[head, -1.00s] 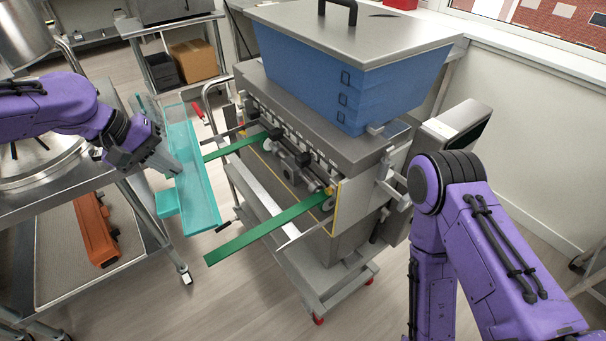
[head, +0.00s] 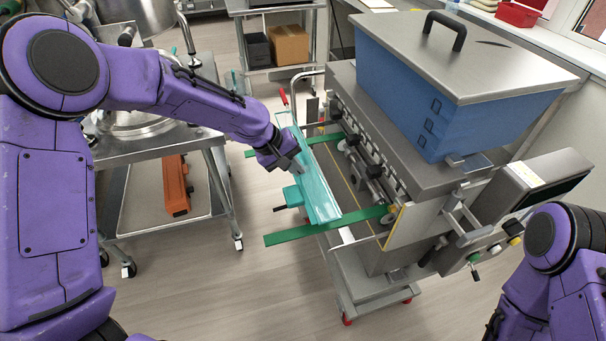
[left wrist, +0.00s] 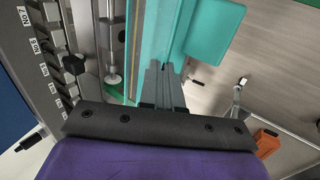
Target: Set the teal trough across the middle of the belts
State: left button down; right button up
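The teal trough (head: 318,188) is a long, shallow tray with a box-like block (head: 293,196) on its left side. It lies lengthwise across the two green belts, the near one (head: 290,236) and the far one (head: 322,138), in front of the depositor. I cannot tell whether it touches them or hangs just above. My left gripper (head: 291,163) is shut on the trough's left side near its middle. In the left wrist view the closed fingers (left wrist: 163,86) meet the trough (left wrist: 155,35) beside the block (left wrist: 214,30). My right gripper is out of view.
The depositor with its blue hopper (head: 440,100) stands right of the trough. A steel cart (head: 165,150) with an orange part (head: 176,185) on its lower shelf stands left. Open floor (head: 220,290) lies in front.

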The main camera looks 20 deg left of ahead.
pick_arm(q)
jog(key=x, duration=0.1)
jog(key=p+x, duration=0.1)
jog(key=x, duration=0.1)
jog(key=a+x, duration=0.1)
jog(key=x, duration=0.1)
jog(key=shift+d+f+p, duration=0.1)
jog(key=shift+f+p, duration=0.25)
jog(key=shift+f, duration=0.1)
jog(key=c, duration=1.3)
grip_release()
jog(key=shift+f, duration=0.15)
jog(key=shift+c, duration=0.2)
jog(key=shift+r, duration=0.25)
jog(key=b+v, duration=0.1)
jog(key=v, duration=1.1)
jog(key=shift+s+f, duration=0.1)
jog(key=shift+f, duration=0.05)
